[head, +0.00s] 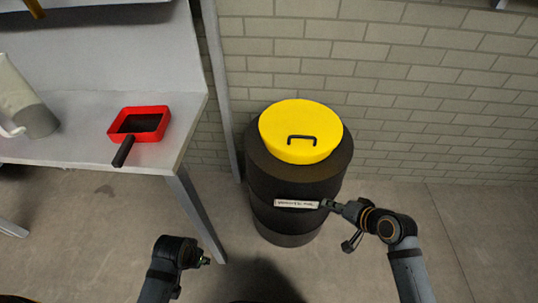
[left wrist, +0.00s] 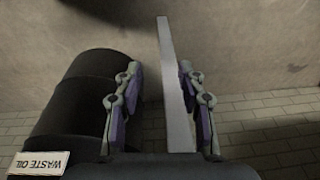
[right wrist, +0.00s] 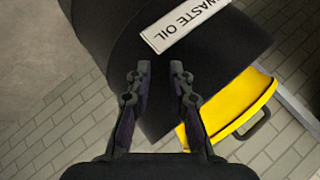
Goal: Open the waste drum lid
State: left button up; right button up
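The black waste drum (head: 295,190) stands upright on the floor against the brick wall. Its round yellow lid (head: 285,120) lies shut on top, with a black bar handle (head: 301,138). A white WASTE OIL label (head: 297,204) is on the drum's side; it also shows in the right wrist view (right wrist: 185,25). My right gripper (head: 327,204) is in front of the drum's side by the label, below the lid; its fingers are apart and empty. Whether it touches the drum is unclear. My left gripper (left wrist: 159,68) is open and empty, low and left of the drum.
A grey workbench (head: 75,155) stands at the left, with a red tray (head: 139,123), a black-handled tool and a pale jug (head: 25,100). Its leg (head: 196,212) stands between the left gripper and the drum in the head view. Floor right of the drum is clear.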

jog(key=a+r+y, duration=0.1)
jog(key=r, duration=0.1)
jog(key=w+a+r+m+y, duration=0.1)
jog(key=r, duration=0.1)
jog(key=w+a+r+t+y+b, duration=0.1)
jog(key=r, duration=0.2)
jog(key=shift+w+a, duration=0.15)
jog(key=shift+a, duration=0.2)
jog(key=m+t+y, duration=0.3)
jog(key=m, duration=0.2)
send_near(303, 136)
jog(key=x, duration=0.3)
jog(key=b+x, duration=0.1)
jog(key=x, duration=0.6)
jog(key=shift+f, duration=0.3)
pick_arm(q)
jog(key=shift+h, duration=0.4)
jog(key=s+d+f, duration=0.2)
jog(key=f, duration=0.1)
jog(key=shift+d, duration=0.1)
jog(key=shift+s+f, duration=0.1)
pick_arm(e)
jog(key=shift+c, duration=0.3)
pick_arm(q)
jog(key=shift+s, duration=0.1)
pick_arm(e)
grip_shut()
